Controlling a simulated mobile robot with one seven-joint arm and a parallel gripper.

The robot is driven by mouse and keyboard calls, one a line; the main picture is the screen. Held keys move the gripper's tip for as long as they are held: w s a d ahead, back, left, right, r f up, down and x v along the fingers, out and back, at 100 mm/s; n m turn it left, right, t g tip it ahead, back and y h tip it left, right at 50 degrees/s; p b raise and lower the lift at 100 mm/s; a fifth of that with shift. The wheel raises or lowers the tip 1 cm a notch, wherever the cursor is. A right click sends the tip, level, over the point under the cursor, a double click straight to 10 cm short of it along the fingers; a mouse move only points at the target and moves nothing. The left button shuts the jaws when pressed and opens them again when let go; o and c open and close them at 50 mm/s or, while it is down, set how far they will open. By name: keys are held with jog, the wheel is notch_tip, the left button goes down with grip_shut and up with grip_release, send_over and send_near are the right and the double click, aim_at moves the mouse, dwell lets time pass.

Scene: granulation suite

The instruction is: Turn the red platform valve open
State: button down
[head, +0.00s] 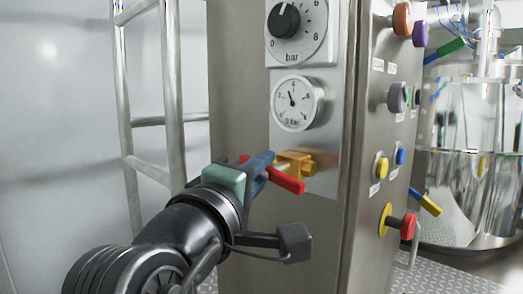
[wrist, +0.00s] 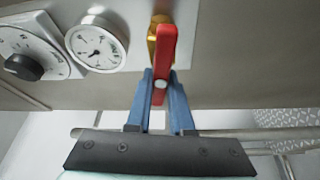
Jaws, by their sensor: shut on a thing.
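The valve has a red lever handle (head: 287,181) on a brass body (head: 298,163), on the front of the steel cabinet below the gauge. In the head view the lever slants from upper left to lower right. My gripper (head: 264,166) reaches it from the lower left, and its blue fingers cover part of the lever. In the wrist view the red lever (wrist: 165,52) runs from the brass body (wrist: 154,41) down between the blue fingers. My gripper (wrist: 160,80) is shut on the lever near a pale round spot. The fingers hide part of the lever's lower end.
A pressure gauge (head: 297,103) and a bar dial (head: 288,22) sit above the valve. The cabinet's right side carries several coloured knobs, including a red one (head: 408,227). A metal ladder frame (head: 172,90) stands at the left. A glossy steel vessel (head: 465,180) stands at the right.

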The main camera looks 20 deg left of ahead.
jog(key=shift+d+f+n+g+p, duration=0.15)
jog(key=shift+n+g+p, duration=0.2)
jog(key=shift+n, duration=0.55)
jog(key=c, duration=0.8)
grip_release()
jog(key=shift+w, duration=0.1)
jog(key=s+b, duration=0.5)
jog(key=s, duration=0.8)
jog(key=shift+d+b, duration=0.25)
jog(key=shift+b, duration=0.15)
